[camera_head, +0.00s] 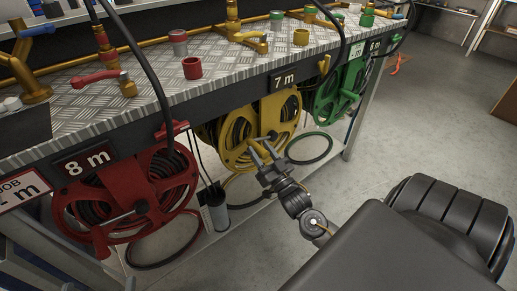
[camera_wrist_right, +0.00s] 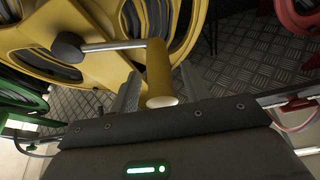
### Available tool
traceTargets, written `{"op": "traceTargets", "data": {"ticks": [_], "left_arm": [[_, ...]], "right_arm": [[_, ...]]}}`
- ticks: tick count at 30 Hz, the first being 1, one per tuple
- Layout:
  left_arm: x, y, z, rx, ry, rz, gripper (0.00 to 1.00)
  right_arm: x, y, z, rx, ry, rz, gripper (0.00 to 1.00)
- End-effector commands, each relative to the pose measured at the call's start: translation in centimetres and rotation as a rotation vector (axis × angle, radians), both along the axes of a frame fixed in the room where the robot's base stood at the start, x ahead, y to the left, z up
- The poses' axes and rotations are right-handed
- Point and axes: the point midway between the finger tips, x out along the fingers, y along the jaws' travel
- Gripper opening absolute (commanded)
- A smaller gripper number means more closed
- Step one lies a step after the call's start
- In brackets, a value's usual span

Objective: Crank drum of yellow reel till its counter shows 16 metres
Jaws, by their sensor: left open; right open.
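The yellow reel (camera_head: 274,114) hangs under the bench in the head view, and its counter (camera_head: 286,82) reads 7 m. My right gripper (camera_head: 261,148) is in front of the reel's lower part. In the right wrist view the yellow drum (camera_wrist_right: 110,30) fills the upper left. A metal crank arm (camera_wrist_right: 112,46) leads to the yellow crank handle (camera_wrist_right: 158,72). The handle lies between the grey fingers of my right gripper (camera_wrist_right: 160,92), which are open around it; contact cannot be told. My left gripper is not in view.
A red reel (camera_head: 120,190) with an 8 m counter hangs at left and a green reel (camera_head: 338,95) at right. A grey cylinder (camera_head: 217,208) and loose hose loops are on the lower shelf. Fittings stand on the bench top (camera_head: 150,68).

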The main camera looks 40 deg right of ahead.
Motion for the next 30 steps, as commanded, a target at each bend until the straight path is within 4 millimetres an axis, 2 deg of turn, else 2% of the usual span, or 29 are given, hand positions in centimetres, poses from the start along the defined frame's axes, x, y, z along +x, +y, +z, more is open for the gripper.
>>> {"op": "traceTargets", "data": {"ticks": [5,14,24,30], "left_arm": [[-0.15,-0.12,0.40,-0.012,-0.024,-0.007,0.89],[-0.18,-0.19,0.54,-0.015,-0.029,-0.009,0.89],[-0.20,-0.22,0.55,-0.015,-0.029,-0.010,0.89],[-0.21,-0.22,0.53,-0.015,-0.029,-0.010,0.89]], "right_arm": [[1.16,-0.09,0.48,0.000,0.000,0.000,0.47],[1.33,-0.07,0.56,0.000,0.000,0.000,0.47],[1.31,-0.07,0.55,0.000,0.000,0.000,0.02],[1.32,-0.05,0.54,0.000,0.000,0.001,0.00]]}}
